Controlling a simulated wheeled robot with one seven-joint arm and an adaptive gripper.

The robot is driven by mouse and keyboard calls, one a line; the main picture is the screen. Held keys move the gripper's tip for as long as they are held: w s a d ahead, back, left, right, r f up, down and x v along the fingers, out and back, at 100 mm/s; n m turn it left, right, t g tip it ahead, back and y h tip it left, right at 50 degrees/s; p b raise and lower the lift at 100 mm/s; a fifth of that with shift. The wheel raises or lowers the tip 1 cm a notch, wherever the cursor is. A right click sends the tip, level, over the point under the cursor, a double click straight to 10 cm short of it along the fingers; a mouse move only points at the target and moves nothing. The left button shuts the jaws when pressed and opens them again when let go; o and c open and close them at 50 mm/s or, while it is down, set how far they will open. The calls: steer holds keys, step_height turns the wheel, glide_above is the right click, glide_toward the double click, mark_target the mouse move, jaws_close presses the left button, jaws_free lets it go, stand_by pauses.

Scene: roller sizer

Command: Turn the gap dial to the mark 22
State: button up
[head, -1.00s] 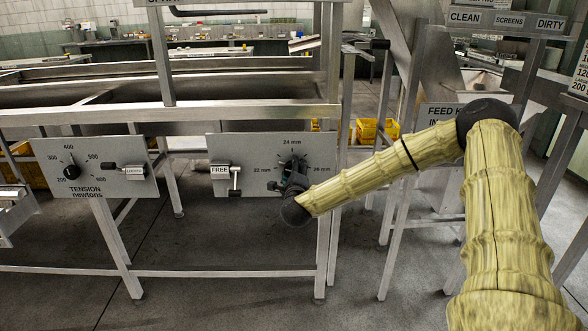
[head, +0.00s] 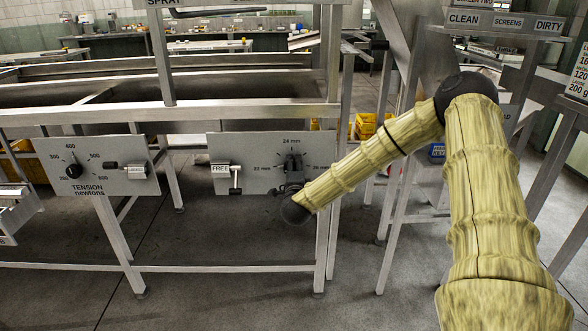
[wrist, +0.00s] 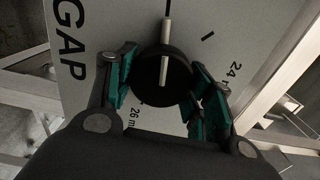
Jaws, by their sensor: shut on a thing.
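The gap dial is a black round knob (wrist: 164,75) on a grey panel (head: 230,150). Its white line runs roughly up and down in the wrist view. My gripper (wrist: 162,85) is shut on the knob, with a teal-padded finger on each side. In the wrist view, the "24" label is right of the knob, the "26" label below it. In the head view, the "22 mm" label (head: 262,167) is left of the dial, where dial and gripper (head: 291,174) look small and dark. The 22 label is not seen in the wrist view.
The tension panel (head: 98,166) is further left. A steel frame leg (head: 327,215) stands just right of the dial.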

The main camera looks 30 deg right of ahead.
steer(key=shift+f, duration=0.1)
steer(key=o, duration=1)
steer(key=shift+o, duration=0.2)
steer(key=v, duration=1.2)
steer(key=shift+s, duration=0.1)
